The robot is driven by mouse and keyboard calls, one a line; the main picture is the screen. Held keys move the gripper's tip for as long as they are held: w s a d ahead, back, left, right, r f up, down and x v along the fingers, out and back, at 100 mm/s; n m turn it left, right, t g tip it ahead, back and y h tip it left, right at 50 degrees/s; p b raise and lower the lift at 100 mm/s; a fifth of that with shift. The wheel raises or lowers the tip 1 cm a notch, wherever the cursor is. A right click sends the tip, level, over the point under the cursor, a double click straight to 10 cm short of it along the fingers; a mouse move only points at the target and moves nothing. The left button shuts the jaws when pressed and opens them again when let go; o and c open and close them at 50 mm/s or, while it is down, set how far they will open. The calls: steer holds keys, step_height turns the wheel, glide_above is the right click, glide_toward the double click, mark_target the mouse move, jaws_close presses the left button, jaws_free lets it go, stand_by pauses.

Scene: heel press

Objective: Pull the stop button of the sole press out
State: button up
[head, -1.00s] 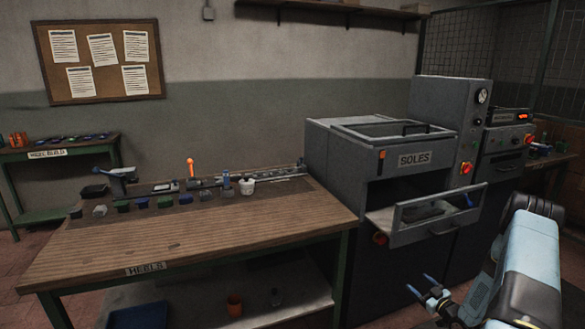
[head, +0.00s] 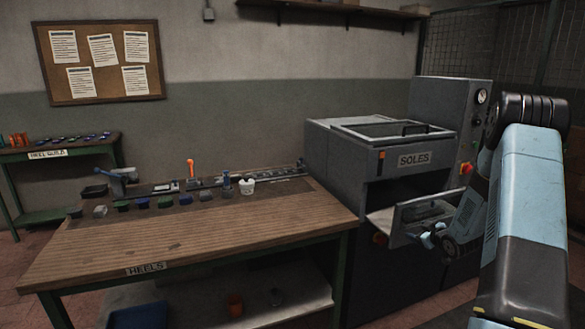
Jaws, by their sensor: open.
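The sole press (head: 414,160) is a grey machine labelled SOLES, to the right of the bench. A red button (head: 466,168) sits on its right column, close beside my arm. I cannot tell how far out either button stands. My gripper (head: 428,238) is open, its small blue fingers in front of the lowered front panel, right of the low button and below the column button. It looks empty. My arm hides the panel's right end and part of the column.
A wooden bench (head: 190,235) labelled HEELS stands left of the press, with several small blocks, a white pot (head: 247,186) and an orange-topped lever (head: 190,168). Floor in front of the press looks clear.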

steer(key=s+a+r+m+g+h, duration=0.1)
steer(key=s+a+r, duration=0.25)
steer(key=r, duration=0.55)
steer(key=s+a+r+m+g+h, duration=0.1)
steer(key=s+a+r+m+h, duration=0.15)
steer(key=s+r, duration=0.45)
steer(key=s+a+r+g+h, duration=0.1)
steer(key=s+a+r, duration=0.25)
steer(key=r, duration=0.65)
steer(key=s+a+r+m+g, duration=0.1)
steer(key=s+a, duration=0.3)
steer(key=s, duration=0.7)
steer(key=s+a+r+m+g+y, duration=0.1)
steer(key=s+a, duration=0.4)
steer(key=s, duration=0.6)
steer(key=s+a+r+m+g+y, duration=0.1)
steer(key=s+a+r, duration=0.4)
steer(key=s, duration=0.6)
steer(key=shift+a+m+g, duration=0.2)
steer(key=shift+m+g, duration=0.15)
steer(key=shift+g, duration=0.45)
